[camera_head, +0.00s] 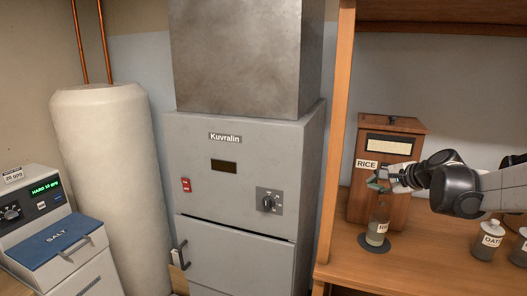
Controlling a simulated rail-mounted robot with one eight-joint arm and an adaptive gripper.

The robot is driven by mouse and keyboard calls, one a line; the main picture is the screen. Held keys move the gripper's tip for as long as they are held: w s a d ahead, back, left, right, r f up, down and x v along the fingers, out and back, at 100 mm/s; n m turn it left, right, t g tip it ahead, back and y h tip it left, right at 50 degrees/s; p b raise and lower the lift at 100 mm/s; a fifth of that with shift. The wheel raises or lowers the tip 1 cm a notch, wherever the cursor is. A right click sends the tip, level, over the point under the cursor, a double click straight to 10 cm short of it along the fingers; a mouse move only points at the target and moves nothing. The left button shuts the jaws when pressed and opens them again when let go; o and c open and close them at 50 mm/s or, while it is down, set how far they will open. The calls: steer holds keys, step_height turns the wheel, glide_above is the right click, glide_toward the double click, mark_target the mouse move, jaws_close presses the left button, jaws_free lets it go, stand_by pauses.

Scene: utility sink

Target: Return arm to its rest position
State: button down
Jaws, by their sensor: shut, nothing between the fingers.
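My gripper (376,185) is at the right of the view, in front of the wooden box labelled RICE (386,150). My arm reaches in from the right edge. The gripper is shut and empty, above a glass jar (378,228) with a pale label. The jar stands upright on a dark round mat (374,246) on the wooden counter. The fingertips are small in the picture; I cannot tell whether they touch the box or the jar.
Labelled lidded jars (487,240) stand on the counter (420,268) at the right. A wooden upright (338,130) separates the counter from the grey Kuvralin unit (240,165).

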steer(key=s+a+n+g+b, duration=0.15)
steer(key=s+a+n, duration=0.25)
steer(key=s+a, duration=0.55)
steer(key=s+a+f+n+h, duration=0.1)
steer(key=s+f+n, duration=0.2)
steer(key=s, duration=0.5)
steer(key=s+a+f+n+g+h+b, duration=0.1)
steer(key=s+a+f+n, duration=0.1)
steer(key=s, duration=0.7)
steer(key=s+a+f+n+g+h+b, duration=0.1)
steer(key=s+a+f+n+h, duration=0.1)
steer(key=s+f+n, duration=0.3)
steer(key=s, duration=0.3)
steer(key=shift+s+n, duration=0.3)
